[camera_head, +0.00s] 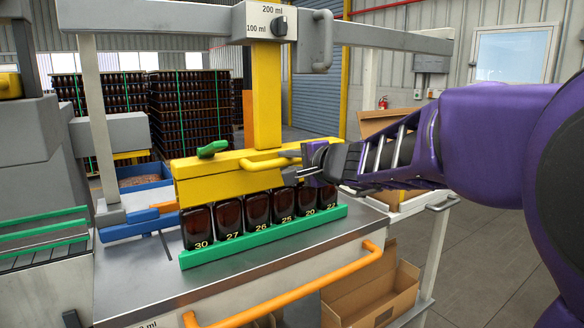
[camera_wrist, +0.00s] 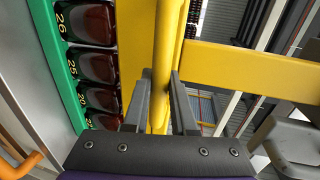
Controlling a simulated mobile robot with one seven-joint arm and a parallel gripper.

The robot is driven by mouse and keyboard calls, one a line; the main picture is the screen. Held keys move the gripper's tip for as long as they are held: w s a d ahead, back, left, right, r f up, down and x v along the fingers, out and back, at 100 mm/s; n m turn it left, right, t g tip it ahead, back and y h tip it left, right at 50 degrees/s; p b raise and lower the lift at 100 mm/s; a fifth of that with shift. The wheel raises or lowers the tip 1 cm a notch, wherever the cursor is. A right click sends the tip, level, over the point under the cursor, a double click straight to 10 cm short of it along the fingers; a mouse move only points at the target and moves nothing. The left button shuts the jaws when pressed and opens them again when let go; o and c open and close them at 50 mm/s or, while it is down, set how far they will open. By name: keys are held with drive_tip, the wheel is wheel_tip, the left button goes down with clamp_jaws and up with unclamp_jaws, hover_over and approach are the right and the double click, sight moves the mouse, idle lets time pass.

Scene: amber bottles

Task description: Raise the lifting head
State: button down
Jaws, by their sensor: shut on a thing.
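The lifting head (camera_head: 215,180) is a yellow block on a yellow vertical post (camera_head: 266,95). It sits low, right over the tops of a row of amber bottles (camera_head: 228,218). A yellow bar handle (camera_head: 262,166) runs along its front. My gripper (camera_head: 290,162) reaches in from the right and is shut on this handle. In the wrist view the handle (camera_wrist: 162,60) passes between the two dark fingers of my gripper (camera_wrist: 161,100).
The bottles stand in a green rail (camera_head: 270,236) on a steel table. An orange bar (camera_head: 300,290) runs along the table's front. A grey crossbeam (camera_head: 160,16) with a dial (camera_head: 279,25) spans overhead. A green lever (camera_head: 212,149) sits on top of the head.

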drive_tip(key=p, duration=0.8)
approach(273, 92)
drive_tip(key=x, duration=0.3)
drive_tip(key=shift+w+a+r, duration=0.15)
drive_tip(key=shift+w+a, duration=0.05)
drive_tip(key=shift+w, duration=0.2)
drive_tip(key=c, duration=0.9)
unclamp_jaws()
drive_tip(key=shift+o, duration=0.8)
